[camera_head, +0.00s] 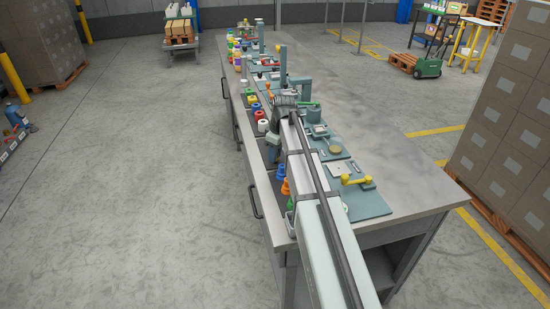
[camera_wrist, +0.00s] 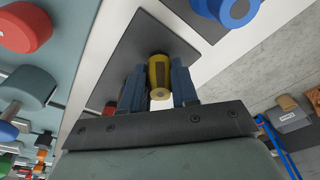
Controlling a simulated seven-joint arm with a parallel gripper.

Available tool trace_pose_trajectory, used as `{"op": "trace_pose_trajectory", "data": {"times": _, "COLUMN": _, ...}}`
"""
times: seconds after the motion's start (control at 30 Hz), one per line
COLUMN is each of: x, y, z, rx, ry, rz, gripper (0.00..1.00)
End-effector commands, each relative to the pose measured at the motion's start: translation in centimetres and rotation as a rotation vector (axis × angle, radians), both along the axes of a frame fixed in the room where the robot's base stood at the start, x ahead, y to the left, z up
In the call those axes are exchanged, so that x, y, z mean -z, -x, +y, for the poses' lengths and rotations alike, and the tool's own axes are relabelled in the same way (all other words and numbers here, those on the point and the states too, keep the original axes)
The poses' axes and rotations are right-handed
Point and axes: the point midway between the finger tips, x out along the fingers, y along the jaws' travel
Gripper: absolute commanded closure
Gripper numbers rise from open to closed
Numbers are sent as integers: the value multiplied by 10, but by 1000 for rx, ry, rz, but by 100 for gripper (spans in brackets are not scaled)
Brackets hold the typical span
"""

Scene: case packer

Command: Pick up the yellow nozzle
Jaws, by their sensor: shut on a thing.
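The yellow nozzle (camera_wrist: 159,72) shows in the wrist view, a short yellow piece with a dark brown middle. It is between the two blue-grey fingers of my gripper (camera_wrist: 158,88), which are shut on it. A dark grey pad (camera_wrist: 128,45) lies behind the nozzle; I cannot tell whether the nozzle touches it. In the head view my arm covers part of the bench, and I cannot pick out the held nozzle there.
A blue round part (camera_wrist: 228,10) is close by on another dark pad. Coloured parts, such as a white one (camera_head: 263,126) and orange ones (camera_head: 285,187), line the bench's left edge. A fixture with a yellow handle (camera_head: 355,180) stands right of my arm. The bench top (camera_head: 385,145) is bare at right.

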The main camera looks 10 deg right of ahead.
Motion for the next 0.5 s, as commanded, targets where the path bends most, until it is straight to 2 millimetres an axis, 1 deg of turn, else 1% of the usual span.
{"op": "trace_pose_trajectory", "data": {"times": 0.03, "x": 0, "y": 0, "z": 0, "rx": 0, "ry": 0, "rz": 0, "gripper": 92}}
{"op": "trace_pose_trajectory", "data": {"times": 0.1, "x": 0, "y": 0, "z": 0, "rx": 0, "ry": 0, "rz": 0, "gripper": 99}}
{"op": "trace_pose_trajectory", "data": {"times": 0.13, "x": 0, "y": 0, "z": 0, "rx": 0, "ry": 0, "rz": 0, "gripper": 100}}
{"op": "trace_pose_trajectory", "data": {"times": 0.37, "x": -1, "y": 0, "z": 0, "rx": 0, "ry": 0, "rz": 0, "gripper": 100}}
{"op": "trace_pose_trajectory", "data": {"times": 0.5, "x": -7, "y": -1, "z": 0, "rx": 0, "ry": 0, "rz": -1, "gripper": 100}}
